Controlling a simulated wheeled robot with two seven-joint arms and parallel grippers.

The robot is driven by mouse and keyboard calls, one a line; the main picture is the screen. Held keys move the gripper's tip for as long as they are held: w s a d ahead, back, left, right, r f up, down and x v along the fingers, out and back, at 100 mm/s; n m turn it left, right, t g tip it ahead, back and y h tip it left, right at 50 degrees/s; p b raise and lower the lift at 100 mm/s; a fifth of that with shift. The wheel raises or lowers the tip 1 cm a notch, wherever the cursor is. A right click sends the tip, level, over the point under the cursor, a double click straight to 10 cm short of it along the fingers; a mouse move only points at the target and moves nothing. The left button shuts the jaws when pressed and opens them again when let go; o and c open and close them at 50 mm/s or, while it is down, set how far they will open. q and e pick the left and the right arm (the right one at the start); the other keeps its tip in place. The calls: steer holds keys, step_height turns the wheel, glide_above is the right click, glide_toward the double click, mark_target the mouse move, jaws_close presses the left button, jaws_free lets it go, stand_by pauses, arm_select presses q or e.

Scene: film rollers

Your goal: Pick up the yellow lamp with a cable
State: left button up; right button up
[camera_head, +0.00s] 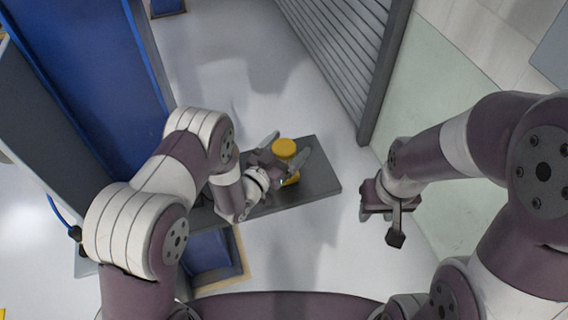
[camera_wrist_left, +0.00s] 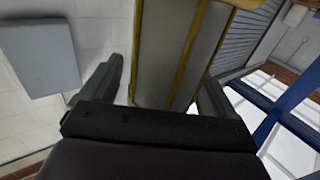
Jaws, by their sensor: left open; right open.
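The yellow lamp (camera_head: 285,147) stands at the dark grey shelf in the middle of the head view, its round yellow top showing. Its middle is partly hidden by my left gripper (camera_head: 290,145). That gripper is open, with one finger on each side of the lamp. In the left wrist view, a grey body with yellow bars (camera_wrist_left: 190,50), seemingly the lamp, rises between the open fingers (camera_wrist_left: 163,75). Whether they touch it I cannot tell. No cable on the lamp is clearly visible. My right gripper (camera_head: 388,212) is open and empty, right of the shelf.
The lamp's dark grey shelf (camera_head: 322,181) juts out over pale floor. A blue panel (camera_head: 95,70) stands at the left, with a blue cable and dark plug (camera_head: 74,233) beside it. A grey slatted shutter (camera_head: 345,50) is at the back. Floor beyond the shelf is clear.

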arm_select(q)
steer(key=shift+w+d+f, duration=0.1)
steer(key=shift+w+d, duration=0.15)
steer(key=shift+w, duration=0.2)
steer(key=shift+s, duration=0.1)
steer(key=c, duration=1.4)
jaws_close()
